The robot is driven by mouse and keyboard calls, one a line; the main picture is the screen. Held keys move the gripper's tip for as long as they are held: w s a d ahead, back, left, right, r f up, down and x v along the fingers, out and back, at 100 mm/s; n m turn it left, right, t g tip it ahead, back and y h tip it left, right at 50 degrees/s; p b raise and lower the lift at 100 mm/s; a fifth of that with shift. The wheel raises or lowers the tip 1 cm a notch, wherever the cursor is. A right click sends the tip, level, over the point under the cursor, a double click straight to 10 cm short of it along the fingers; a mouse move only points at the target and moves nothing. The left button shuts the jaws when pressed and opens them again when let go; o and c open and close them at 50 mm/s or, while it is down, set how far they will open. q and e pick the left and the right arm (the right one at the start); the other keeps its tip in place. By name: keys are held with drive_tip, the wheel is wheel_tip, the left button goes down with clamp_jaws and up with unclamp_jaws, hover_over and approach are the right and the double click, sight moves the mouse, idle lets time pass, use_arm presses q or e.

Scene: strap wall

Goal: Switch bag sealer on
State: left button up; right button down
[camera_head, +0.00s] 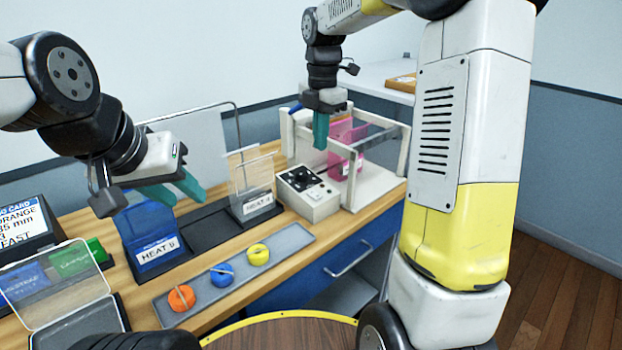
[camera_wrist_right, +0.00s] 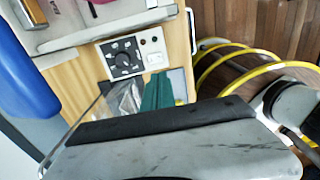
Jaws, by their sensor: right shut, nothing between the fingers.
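The bag sealer's white control box (camera_head: 318,207) stands on the bench in front of a cream frame, with a black dial panel (camera_head: 299,179) on top. In the right wrist view the panel shows a round black dial (camera_wrist_right: 125,58), a white rocker switch (camera_wrist_right: 155,58) and small round lamps or buttons. I cannot tell the switch's position. My right gripper (camera_head: 320,146) points down above and behind the control box, shut and empty; its teal fingers (camera_wrist_right: 158,92) appear just beside the panel in the wrist view. My left gripper (camera_head: 188,200) is open and empty, left of the sealer.
A pink bag (camera_head: 345,145) is in the sealer frame. A grey tray (camera_head: 199,304) holds orange, blue and yellow rolls. A drawer handle (camera_head: 348,262) projects below the bench.

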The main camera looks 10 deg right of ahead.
sight(319, 196)
wheel_tip(319, 196, down, 14)
drive_tip(key=shift+w, duration=0.1)
idle(0.6)
drive_tip(key=shift+f, duration=0.25)
idle(0.4)
drive_tip(key=shift+w+a+r, duration=0.25)
drive_tip(key=shift+w+a, duration=0.25)
drive_tip(key=shift+w, duration=0.1)
drive_tip(key=shift+r, duration=0.1)
